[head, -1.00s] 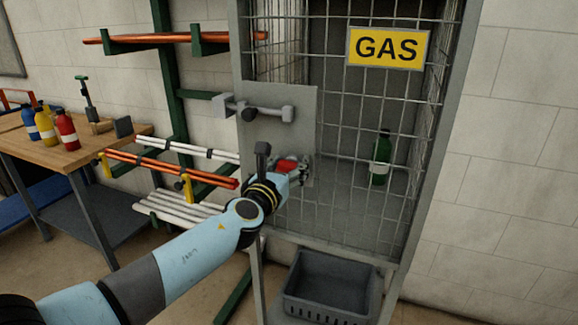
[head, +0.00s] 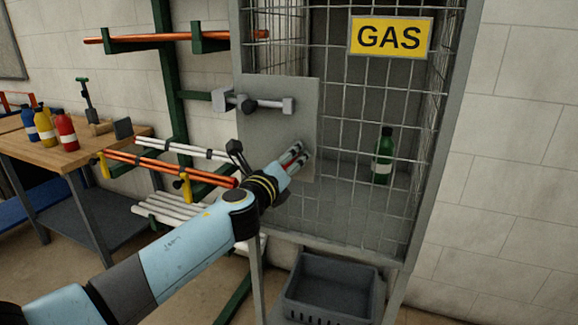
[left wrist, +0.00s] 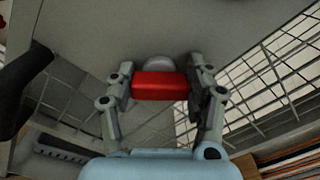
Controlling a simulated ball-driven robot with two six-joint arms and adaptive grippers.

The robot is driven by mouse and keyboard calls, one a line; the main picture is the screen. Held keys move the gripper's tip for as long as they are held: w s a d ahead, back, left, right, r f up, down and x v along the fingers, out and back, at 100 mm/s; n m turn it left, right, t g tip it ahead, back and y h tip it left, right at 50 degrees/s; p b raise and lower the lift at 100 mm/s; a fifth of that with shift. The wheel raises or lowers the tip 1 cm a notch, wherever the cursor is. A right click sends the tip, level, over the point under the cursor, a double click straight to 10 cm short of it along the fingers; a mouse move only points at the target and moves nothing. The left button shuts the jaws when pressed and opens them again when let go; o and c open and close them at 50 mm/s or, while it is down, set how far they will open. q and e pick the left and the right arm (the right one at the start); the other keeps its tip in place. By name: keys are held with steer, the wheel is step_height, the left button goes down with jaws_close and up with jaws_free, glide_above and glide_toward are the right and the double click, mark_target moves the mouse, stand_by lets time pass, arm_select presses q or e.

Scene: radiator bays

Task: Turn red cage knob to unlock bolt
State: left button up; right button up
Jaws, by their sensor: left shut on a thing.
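The red knob (left wrist: 160,86) sits on the grey lock plate (head: 280,115) of the gas cage's mesh door. In the left wrist view it lies between the two fingers of my left gripper (left wrist: 162,88), which is shut on it. In the head view my left gripper (head: 294,158) is at the lower part of the plate and hides most of the knob. The grey bolt (head: 262,104) runs level across the upper part of the plate, with a dark stub on it. My right gripper is not in view.
A green bottle (head: 383,156) stands inside the cage behind the mesh. A grey crate (head: 333,290) is under the cage. A rack with copper and white pipes (head: 170,168) and a wooden bench (head: 70,155) with coloured bottles stand to the left.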

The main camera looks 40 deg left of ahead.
arm_select(q)
steer(key=n+b, duration=0.1)
steer(key=n, duration=0.1)
steer(key=n+b, duration=0.1)
steer(key=n, duration=0.1)
steer(key=shift+f+n, duration=0.2)
steer(key=shift+n, duration=0.1)
steer(key=shift+n+b, duration=1.25)
steer(key=shift+n, duration=1.35)
steer(key=o, duration=1.2)
steer(key=shift+a, duration=0.1)
steer(key=shift+s, duration=0.1)
steer(key=v, duration=1.2)
steer(key=shift+r, duration=0.1)
